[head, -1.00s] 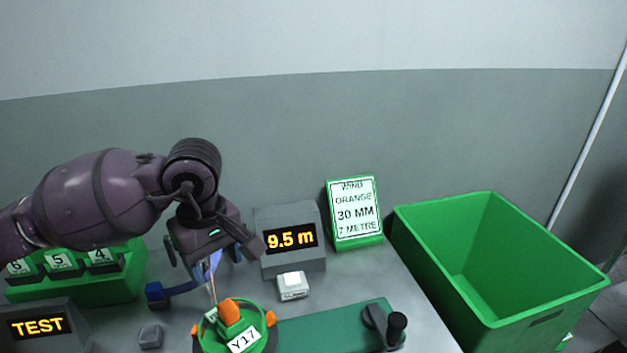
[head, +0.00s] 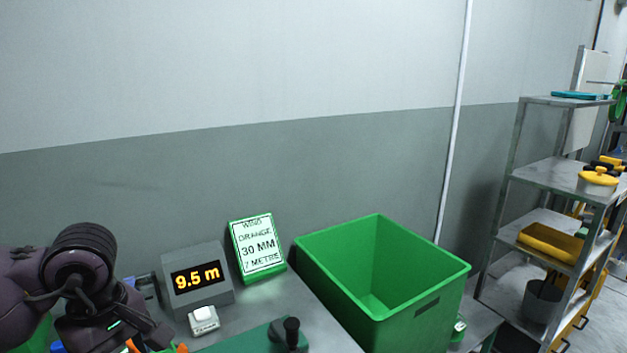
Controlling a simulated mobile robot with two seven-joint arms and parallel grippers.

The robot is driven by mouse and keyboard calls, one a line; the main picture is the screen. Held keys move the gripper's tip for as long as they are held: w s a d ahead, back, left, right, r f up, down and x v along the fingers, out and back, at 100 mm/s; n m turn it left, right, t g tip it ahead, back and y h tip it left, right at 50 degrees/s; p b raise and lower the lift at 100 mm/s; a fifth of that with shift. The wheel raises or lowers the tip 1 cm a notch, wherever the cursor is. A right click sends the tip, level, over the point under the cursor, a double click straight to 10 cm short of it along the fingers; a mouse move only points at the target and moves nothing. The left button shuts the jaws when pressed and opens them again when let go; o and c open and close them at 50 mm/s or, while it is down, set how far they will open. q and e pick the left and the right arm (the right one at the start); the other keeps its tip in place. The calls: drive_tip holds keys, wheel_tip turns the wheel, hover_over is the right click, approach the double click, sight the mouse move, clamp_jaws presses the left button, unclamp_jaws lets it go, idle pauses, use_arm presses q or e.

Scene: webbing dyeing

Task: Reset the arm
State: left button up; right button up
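My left arm, dark purple, comes in at the lower left of the head view. Its gripper is low at the left edge of the bench, next to the display box, with the fingertips cut off or hidden, so I cannot tell whether it is open or shut. Orange bits of the winder (head: 181,348) show just beside it at the bottom edge. My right gripper is not in view.
A green sign (head: 258,247) says orange, 30 MM, 7 METRE. A green bin (head: 424,302) looks empty. A metal shelf rack (head: 549,173) stands at right.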

use_arm(q)
drive_tip(key=s+d+f+n+g+h, duration=0.1)
drive_tip(key=s+d+f+h, duration=0.15)
drive_tip(key=d+h, duration=0.4)
drive_tip(key=s+d+r+n+t+h, duration=0.25)
drive_tip(key=d+r+n+h, duration=0.5)
drive_tip(key=d+h, duration=0.4)
drive_tip(key=w+a+r+n+t+y, duration=0.1)
drive_tip(key=w+a+n+t, duration=0.15)
drive_tip(key=n+t, duration=0.65)
drive_tip(key=w+a+r+n+t+y, duration=0.1)
drive_tip(key=w+a+n+t+y, duration=0.15)
drive_tip(key=n+t, duration=0.7)
drive_tip(key=a+f+n+g+y, duration=0.3)
drive_tip(key=a+f+n+y, duration=1.05)
drive_tip(key=n, duration=0.85)
drive_tip(key=s+f+n+g+y, duration=0.2)
drive_tip(key=s+f+n+g, duration=1.1)
drive_tip(key=s, duration=0.8)
drive_tip(key=w+f+m+t, duration=0.3)
drive_tip(key=w+f+t, duration=0.4)
drive_tip(key=f, duration=0.4)
drive_tip(key=shift+w+d+f+h, duration=0.2)
drive_tip(key=shift+w+d+h, duration=0.15)
drive_tip(key=shift+d+h, duration=0.1)
